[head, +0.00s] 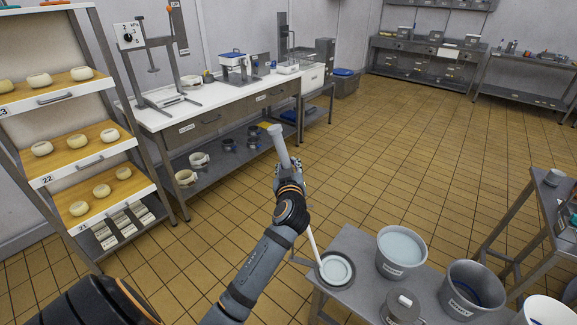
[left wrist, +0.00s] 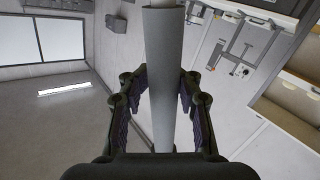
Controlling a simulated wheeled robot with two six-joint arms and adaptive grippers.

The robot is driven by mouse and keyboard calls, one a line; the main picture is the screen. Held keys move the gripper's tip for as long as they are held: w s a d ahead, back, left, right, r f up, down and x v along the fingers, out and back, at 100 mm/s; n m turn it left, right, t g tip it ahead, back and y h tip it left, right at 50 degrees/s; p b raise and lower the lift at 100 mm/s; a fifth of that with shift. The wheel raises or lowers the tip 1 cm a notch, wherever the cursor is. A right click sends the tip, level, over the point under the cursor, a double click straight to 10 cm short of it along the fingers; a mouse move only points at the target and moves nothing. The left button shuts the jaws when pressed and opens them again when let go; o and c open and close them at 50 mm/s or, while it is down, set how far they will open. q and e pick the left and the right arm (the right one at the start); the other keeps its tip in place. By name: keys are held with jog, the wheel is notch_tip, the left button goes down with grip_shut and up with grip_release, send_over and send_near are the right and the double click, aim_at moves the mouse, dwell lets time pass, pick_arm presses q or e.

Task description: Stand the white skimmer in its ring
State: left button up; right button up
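The white skimmer has a grey handle (head: 280,145), a thin white rod (head: 313,240) and what looks like a round white disc (head: 338,270) at its lower end. My left gripper (head: 289,172) is shut around the handle; the handle stands tilted, its top leaning left. The left wrist view shows the handle (left wrist: 162,75) between both fingers. A dark grey ring (head: 322,282) surrounds the disc in the picture, at the left end of the grey bench; I cannot tell whether the disc rests inside it or hangs above. My right gripper is out of view.
On the grey bench (head: 345,243) stand a pale-filled bucket (head: 401,252), a lidded grey pot (head: 401,307) and a dark grey bucket (head: 472,288). A bun-like-piece shelf (head: 70,130) and white-topped workbench (head: 215,100) stand at left and back. The tiled floor between is clear.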

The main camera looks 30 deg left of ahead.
pick_arm(q)
jog(key=o, duration=0.3)
jog(key=v, duration=0.7)
jog(key=shift+s+d, duration=0.15)
jog(key=shift+s, duration=0.05)
